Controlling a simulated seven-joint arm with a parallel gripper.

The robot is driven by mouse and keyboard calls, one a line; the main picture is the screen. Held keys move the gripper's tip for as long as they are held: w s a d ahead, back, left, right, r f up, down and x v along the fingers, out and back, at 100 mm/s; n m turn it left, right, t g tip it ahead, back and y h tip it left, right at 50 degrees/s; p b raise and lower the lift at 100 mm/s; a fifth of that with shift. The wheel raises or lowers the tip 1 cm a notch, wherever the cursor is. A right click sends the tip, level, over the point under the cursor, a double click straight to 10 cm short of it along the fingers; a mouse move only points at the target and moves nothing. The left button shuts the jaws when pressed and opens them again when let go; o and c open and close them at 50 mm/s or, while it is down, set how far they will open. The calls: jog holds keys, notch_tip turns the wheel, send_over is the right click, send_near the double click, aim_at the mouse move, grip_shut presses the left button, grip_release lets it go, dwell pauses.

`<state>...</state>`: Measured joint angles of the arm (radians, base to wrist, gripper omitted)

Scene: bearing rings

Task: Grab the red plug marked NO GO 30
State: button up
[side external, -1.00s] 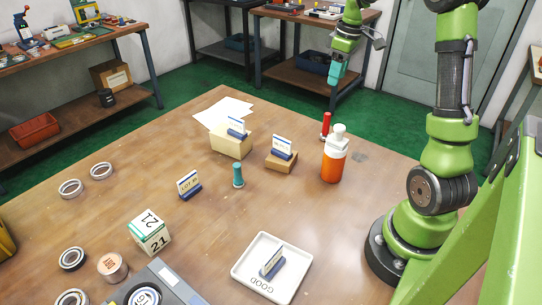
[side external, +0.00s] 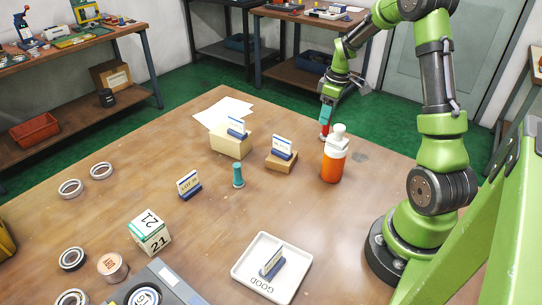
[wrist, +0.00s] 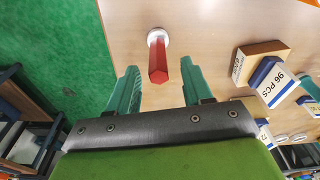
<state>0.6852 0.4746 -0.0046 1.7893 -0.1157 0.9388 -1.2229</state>
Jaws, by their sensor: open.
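The red plug (side external: 325,117) stands upright near the far right edge of the table, behind the orange bottle. In the wrist view the red plug (wrist: 158,62) shows as a hexagonal red handle on a pale round base; no marking is legible. My gripper (side external: 328,102) is right above it, pointing down, its teal fingers close to the plug's top. In the wrist view my gripper (wrist: 160,68) is open, one finger on each side of the plug's line, with space on both sides. Nothing is held.
An orange bottle with white top (side external: 335,155) stands close in front of the plug. A cardboard block with a sign (side external: 282,160) is to its left. A teal plug (side external: 238,176) stands further left. A white tray (side external: 240,268) lies at the front. The table edge is close behind the plug.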

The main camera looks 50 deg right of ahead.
aim_at(324, 135)
jog(key=shift+w+f, duration=0.1)
jog(key=shift+f, duration=1.8)
grip_shut()
